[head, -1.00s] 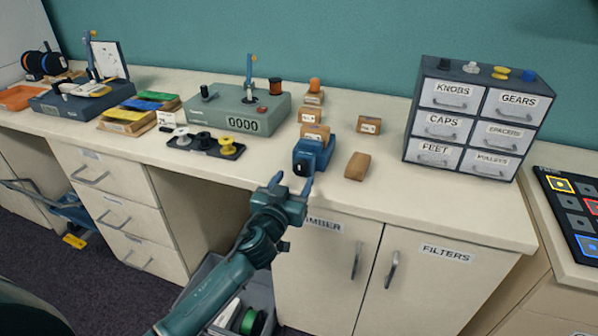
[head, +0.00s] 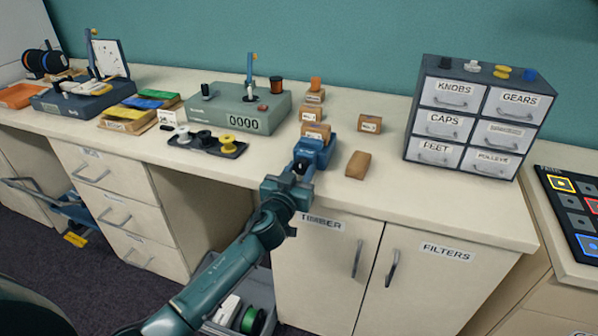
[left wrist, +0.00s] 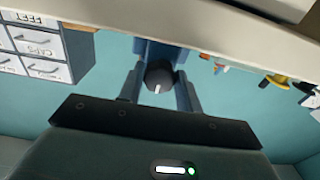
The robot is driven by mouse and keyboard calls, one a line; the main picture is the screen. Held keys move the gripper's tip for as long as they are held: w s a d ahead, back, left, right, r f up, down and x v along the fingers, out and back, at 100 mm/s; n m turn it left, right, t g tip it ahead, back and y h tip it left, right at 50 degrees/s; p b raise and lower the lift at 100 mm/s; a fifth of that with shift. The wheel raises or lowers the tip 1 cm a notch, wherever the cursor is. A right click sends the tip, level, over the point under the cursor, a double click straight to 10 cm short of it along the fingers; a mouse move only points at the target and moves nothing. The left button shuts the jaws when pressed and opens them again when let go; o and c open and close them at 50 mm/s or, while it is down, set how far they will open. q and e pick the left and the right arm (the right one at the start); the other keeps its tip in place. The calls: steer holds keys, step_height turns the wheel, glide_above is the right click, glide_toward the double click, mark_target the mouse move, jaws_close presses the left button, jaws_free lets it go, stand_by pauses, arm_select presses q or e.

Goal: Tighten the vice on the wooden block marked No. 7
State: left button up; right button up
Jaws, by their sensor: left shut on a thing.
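The blue vice (head: 317,146) stands at the front edge of the counter. My left gripper (head: 302,168) is at its front. In the left wrist view my left gripper (left wrist: 159,88) has its fingers on both sides of the vice's dark round knob (left wrist: 159,74), shut on it; the knob has a white mark. A wooden block (head: 316,130) with a white label shows right behind the vice; I cannot tell whether it sits in the jaws or read its number. My right gripper is not in view.
Other labelled wooden blocks stand behind the vice and to its right (head: 369,124). A plain wooden block (head: 358,165) lies close right of the vice. A counter box (head: 240,108) reading 0000 and a spool tray (head: 206,145) are left. A drawer cabinet (head: 478,115) stands right.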

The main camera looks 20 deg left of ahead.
arm_select(q)
steer(key=c, duration=0.3)
steer(key=shift+m, duration=0.3)
steer(key=shift+c, duration=0.2)
